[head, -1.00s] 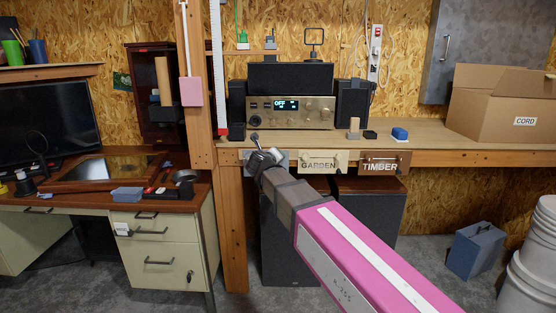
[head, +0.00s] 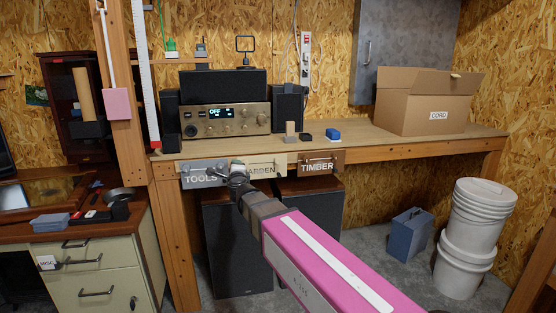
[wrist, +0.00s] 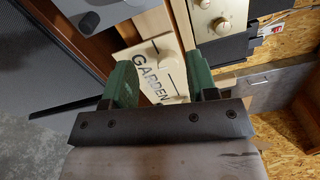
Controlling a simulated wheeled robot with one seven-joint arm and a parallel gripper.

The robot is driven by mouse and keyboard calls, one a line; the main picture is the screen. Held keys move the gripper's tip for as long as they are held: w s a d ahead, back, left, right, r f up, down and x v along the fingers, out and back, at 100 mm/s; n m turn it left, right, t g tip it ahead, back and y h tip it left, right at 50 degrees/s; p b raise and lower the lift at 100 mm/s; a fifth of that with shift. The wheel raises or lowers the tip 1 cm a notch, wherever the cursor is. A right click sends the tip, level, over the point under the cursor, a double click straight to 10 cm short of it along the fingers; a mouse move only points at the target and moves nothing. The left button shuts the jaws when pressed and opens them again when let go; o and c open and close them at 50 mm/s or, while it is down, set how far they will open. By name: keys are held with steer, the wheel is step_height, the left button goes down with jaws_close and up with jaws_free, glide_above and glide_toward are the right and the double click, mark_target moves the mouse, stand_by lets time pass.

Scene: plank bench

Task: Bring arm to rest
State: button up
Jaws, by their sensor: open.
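My arm, with its pink and white casing, reaches from the lower right of the head view toward the bench front. My gripper (head: 237,176) is in front of the drawer row, between the TOOLS drawer (head: 201,178) and the GARDEN drawer (head: 268,169). In the wrist view my gripper (wrist: 160,80) shows two green fingers standing wide apart with nothing between them. The GARDEN drawer (wrist: 152,70) lies beyond the fingers there. I cannot tell whether a finger touches a drawer front.
The plank bench (head: 400,138) holds a gold receiver (head: 222,119), speakers, small blocks and a CORD box (head: 425,103). The TIMBER drawer (head: 316,165) is at right. Dark speakers (head: 237,245) stand beneath. White buckets (head: 472,235) and a blue-grey case (head: 409,235) stand on the floor at right.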

steer(key=s+d+f+n+g+y, duration=0.1)
steer(key=s+d+f+n+g, duration=0.3)
steer(key=d+f+n, duration=0.5)
steer(key=s+d+f+n+g+y, duration=0.1)
steer(key=d+f+n+g, duration=0.4)
steer(key=d+f, duration=0.45)
steer(key=s+d+f+n+g+h, duration=0.1)
steer(key=s+d+f+g+h, duration=0.2)
steer(key=s+d+f, duration=0.4)
steer(key=s+d+f+n+g+h, duration=0.2)
steer(key=s+d+f+g, duration=0.3)
steer(key=d, duration=0.7)
step_height(320, 180, down, 2)
steer(key=s+h, duration=0.1)
steer(key=s, duration=0.1)
steer(key=shift+s, duration=0.35)
